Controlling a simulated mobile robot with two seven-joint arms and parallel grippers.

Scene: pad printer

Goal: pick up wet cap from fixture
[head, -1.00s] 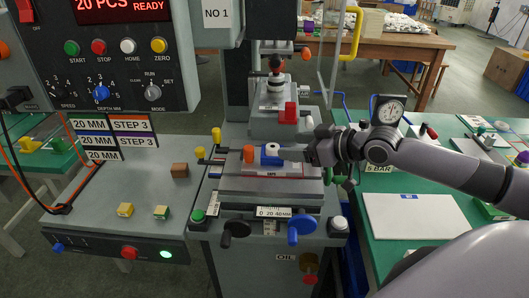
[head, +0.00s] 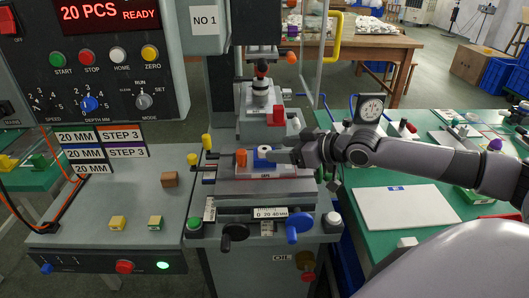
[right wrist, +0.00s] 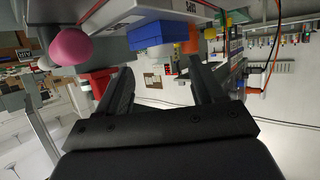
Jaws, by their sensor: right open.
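The wet cap (head: 264,148) is a small white piece on the blue fixture (head: 262,162), on the pad printer's table. My right gripper (head: 283,156) is open just to the right of the cap, at about its height. In the right wrist view the scene appears upside down. There the white cap (right wrist: 152,79) shows against the blue fixture block (right wrist: 158,35), beyond the fingertips and between the two spread fingers (right wrist: 163,85). I cannot tell whether a finger touches the cap. My left gripper is not in view.
An orange knob (head: 241,157) stands close left of the fixture. Blue and black handwheels (head: 298,222) project in front. A white board (head: 409,207) lies on the green table at right.

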